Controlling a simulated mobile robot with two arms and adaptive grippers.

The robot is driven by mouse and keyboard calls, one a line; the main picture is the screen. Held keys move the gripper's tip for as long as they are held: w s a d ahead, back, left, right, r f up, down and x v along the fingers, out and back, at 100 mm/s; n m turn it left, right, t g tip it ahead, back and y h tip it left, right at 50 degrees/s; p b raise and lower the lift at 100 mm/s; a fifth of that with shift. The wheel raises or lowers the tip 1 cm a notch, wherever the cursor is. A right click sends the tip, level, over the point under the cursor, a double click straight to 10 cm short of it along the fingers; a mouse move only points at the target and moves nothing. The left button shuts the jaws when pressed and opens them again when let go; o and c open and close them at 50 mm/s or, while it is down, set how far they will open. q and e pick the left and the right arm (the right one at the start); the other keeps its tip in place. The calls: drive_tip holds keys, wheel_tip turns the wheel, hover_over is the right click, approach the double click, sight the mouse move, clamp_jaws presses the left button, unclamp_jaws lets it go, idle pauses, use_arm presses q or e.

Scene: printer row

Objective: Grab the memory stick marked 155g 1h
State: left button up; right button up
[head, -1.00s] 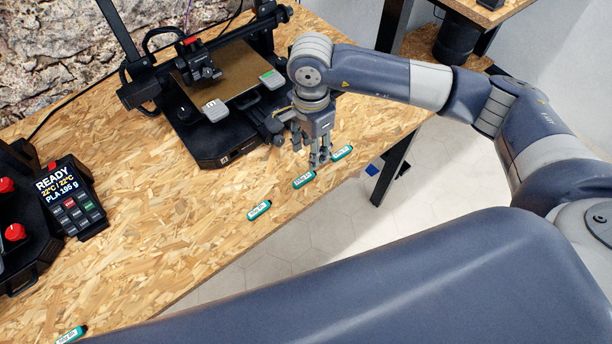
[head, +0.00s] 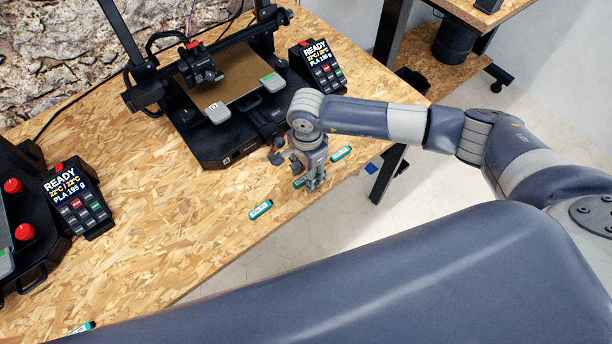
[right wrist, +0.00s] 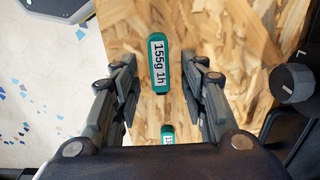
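The memory stick marked 155g 1h (right wrist: 161,63) is teal with a white label. In the right wrist view it lies on the wooden table, its near part in the gap between the fingers. My right gripper (right wrist: 160,95) is open with nothing between its fingers touching that stick. In the head view the right gripper (head: 315,186) points down over the table's edge strip, partly hiding a teal stick (head: 298,182), which fits the marked one. My left gripper is not in view.
Other teal sticks lie at the near left (head: 260,210), the right (head: 341,153) and the bottom left (head: 82,328). A second stick (right wrist: 168,134) shows low in the wrist view. A printer (head: 225,135) stands behind the gripper. The table edge drops to the floor close by.

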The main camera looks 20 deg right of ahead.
drive_tip(key=c, duration=0.9)
drive_tip(key=shift+o, duration=0.2)
drive_tip(key=shift+r, duration=0.1)
